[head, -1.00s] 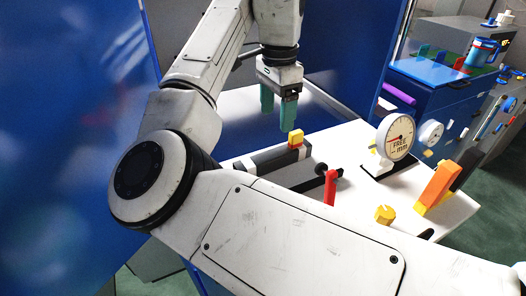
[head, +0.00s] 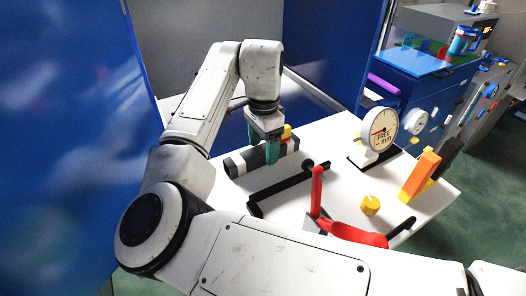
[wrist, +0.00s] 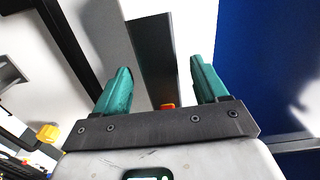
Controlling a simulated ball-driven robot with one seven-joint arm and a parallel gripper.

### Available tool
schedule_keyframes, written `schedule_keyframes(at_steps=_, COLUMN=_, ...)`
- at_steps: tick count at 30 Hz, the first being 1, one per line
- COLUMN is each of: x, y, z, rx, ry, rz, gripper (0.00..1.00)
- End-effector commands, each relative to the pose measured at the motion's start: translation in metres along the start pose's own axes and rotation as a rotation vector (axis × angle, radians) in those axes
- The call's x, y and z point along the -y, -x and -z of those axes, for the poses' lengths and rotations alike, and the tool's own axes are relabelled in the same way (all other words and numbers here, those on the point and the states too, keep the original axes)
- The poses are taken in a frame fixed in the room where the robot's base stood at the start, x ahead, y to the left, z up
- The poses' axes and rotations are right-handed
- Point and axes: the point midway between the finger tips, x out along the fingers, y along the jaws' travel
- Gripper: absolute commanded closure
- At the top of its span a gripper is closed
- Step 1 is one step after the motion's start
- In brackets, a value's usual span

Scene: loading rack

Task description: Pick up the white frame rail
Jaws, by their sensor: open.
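A long bar, dark grey with white bands (head: 238,165), lies on the white table in the head view. It is the likeliest white frame rail, but I cannot tell for sure. An orange-yellow block (head: 287,132) is at its far end. My gripper (head: 272,157) has teal fingers pointing down at the bar's middle, partly hiding it. In the wrist view my gripper (wrist: 160,68) is open, with a dark strip of the bar (wrist: 150,50) between its spread fingers. I cannot tell whether the fingers touch it. A bit of orange (wrist: 167,106) shows near the palm.
The white table (head: 335,140) carries a round dial gauge (head: 384,129), a red lever (head: 317,190), a black frame (head: 285,188), a yellow knob (head: 370,205) and an orange block (head: 420,174). Blue panels (head: 330,60) stand behind. Bare table lies between bar and gauge.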

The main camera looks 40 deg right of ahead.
Motion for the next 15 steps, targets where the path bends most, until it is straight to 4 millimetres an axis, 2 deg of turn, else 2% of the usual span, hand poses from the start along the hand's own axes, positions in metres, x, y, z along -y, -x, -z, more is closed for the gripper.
schedule_keyframes(at_steps=5, x=0.0002, y=-0.0005, z=-0.0001, rx=0.000, ry=0.001, rz=0.000, gripper=0.28)
schedule_keyframes(at_steps=15, x=0.0002, y=-0.0001, z=-0.0001, rx=0.000, ry=0.001, rz=0.001, gripper=0.59)
